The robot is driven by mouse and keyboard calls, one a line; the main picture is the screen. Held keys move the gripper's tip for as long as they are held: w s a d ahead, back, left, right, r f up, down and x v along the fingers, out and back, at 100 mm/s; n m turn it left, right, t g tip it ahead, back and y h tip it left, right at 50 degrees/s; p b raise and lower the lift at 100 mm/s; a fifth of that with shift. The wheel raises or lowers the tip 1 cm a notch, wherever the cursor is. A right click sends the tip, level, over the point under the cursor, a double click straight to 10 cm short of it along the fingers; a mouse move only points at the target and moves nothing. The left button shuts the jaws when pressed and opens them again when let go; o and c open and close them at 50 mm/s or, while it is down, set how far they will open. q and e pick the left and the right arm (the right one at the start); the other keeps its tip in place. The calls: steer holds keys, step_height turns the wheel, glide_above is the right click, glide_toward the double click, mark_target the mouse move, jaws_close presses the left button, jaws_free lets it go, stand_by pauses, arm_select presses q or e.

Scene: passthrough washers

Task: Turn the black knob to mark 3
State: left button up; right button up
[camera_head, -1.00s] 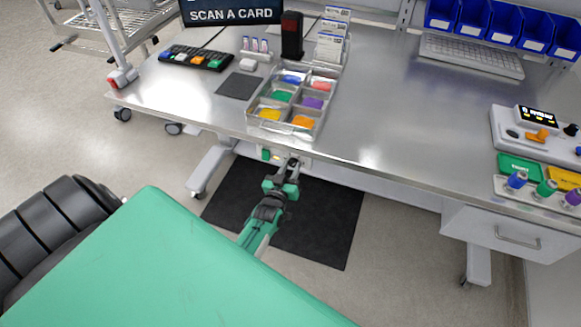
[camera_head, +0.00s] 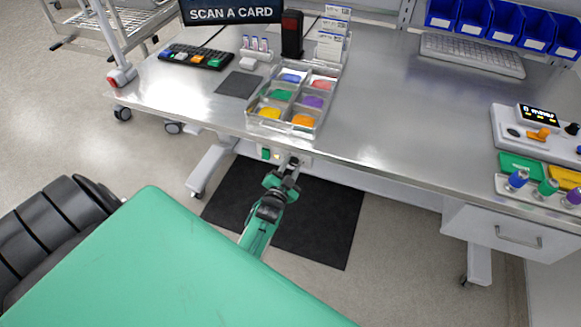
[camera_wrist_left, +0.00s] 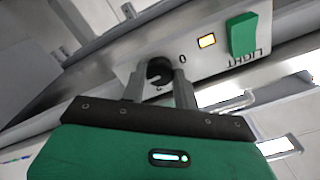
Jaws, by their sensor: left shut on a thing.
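The black knob (camera_wrist_left: 158,70) sits on a pale panel (camera_wrist_left: 205,65) under the table's front edge. In the left wrist view my left gripper (camera_wrist_left: 158,80) has one finger on each side of it and is shut on it. The panel has a printed 0 by the knob; I cannot make out mark 3 or where the knob points. In the head view my left gripper (camera_head: 290,163) reaches the panel from below, and the knob itself is hidden there. My right gripper is not in view.
Beside the knob are a lit amber lamp (camera_wrist_left: 207,41) and a green LIGHT switch (camera_wrist_left: 243,35). The metal table (camera_head: 390,110) overhangs the panel; a compartment tray (camera_head: 320,125) stands above. A control box (camera_head: 507,122) stands at the right. A dark mat (camera_head: 330,220) lies on the floor.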

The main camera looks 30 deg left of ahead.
arm_select(q)
steer(key=shift+f+m, duration=0.1)
steer(key=shift+m, duration=0.3)
steer(key=o, duration=1)
steer(key=shift+s, duration=0.15)
steer(key=shift+b+v, duration=1.5)
steer(key=shift+v, duration=5.3)
